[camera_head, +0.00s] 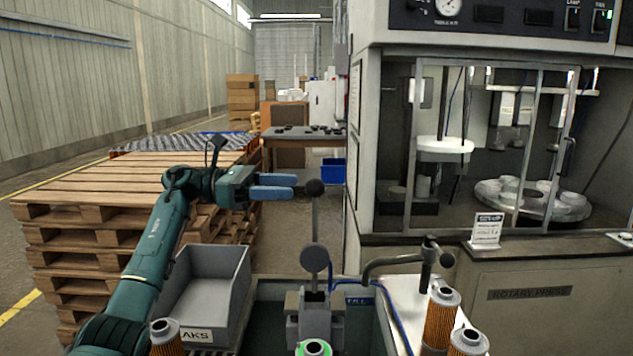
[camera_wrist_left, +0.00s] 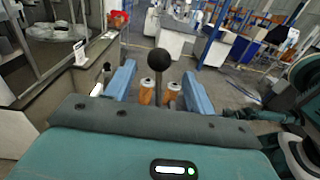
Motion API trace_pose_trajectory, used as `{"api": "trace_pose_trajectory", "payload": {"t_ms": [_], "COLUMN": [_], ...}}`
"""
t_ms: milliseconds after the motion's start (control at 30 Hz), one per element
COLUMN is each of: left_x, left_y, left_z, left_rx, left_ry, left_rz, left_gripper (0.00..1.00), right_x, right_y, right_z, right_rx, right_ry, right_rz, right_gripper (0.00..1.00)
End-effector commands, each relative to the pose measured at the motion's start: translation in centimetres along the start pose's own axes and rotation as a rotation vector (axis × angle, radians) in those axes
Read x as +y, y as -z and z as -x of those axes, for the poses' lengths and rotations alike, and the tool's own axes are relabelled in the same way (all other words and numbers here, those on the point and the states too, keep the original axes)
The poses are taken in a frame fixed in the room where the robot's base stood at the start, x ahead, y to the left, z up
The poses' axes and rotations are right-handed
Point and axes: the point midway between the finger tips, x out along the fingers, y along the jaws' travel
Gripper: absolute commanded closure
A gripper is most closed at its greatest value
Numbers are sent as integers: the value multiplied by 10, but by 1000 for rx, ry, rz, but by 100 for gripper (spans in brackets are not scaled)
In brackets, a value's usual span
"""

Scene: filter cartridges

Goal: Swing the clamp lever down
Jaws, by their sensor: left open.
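The clamp lever (camera_head: 315,222) stands upright on its grey clamp (camera_head: 315,315), with a black ball knob (camera_head: 315,187) on top and a dark round disc (camera_head: 314,259) lower down. My left gripper (camera_head: 293,186) is open and empty, its blue fingers pointing right toward the knob, at about knob height. A small gap shows between the fingertips and the knob. In the left wrist view the knob (camera_wrist_left: 156,28) and its shaft appear between the two spread fingers of my left gripper (camera_wrist_left: 159,69), apparently just past the tips. My right gripper is out of view.
A grey bin (camera_head: 205,295) stands left of the clamp, beside stacked pallets (camera_head: 100,190). A bent pipe (camera_head: 395,262) and orange cartridges (camera_head: 440,315) stand to the right, before the rotary press (camera_head: 520,290).

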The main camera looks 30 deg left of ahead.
Motion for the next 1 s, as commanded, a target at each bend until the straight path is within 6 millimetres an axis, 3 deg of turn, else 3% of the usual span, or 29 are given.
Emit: {"api": "trace_pose_trajectory", "payload": {"t_ms": [200,400,767,1000], "left_x": [-1,0,0,0], "left_y": [-2,-1,0,0], "left_z": [-42,-62,-66,-66], "left_rx": [-3,-2,-1,-1], "left_ry": [2,0,-1,-1], "left_rz": [2,2,1,1], "left_gripper": [46,46,46,66], "right_x": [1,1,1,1], "right_y": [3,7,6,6], "right_z": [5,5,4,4], "right_rx": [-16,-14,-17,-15], "right_ry": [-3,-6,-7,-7], "right_rz": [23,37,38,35], "right_gripper": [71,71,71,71]}}
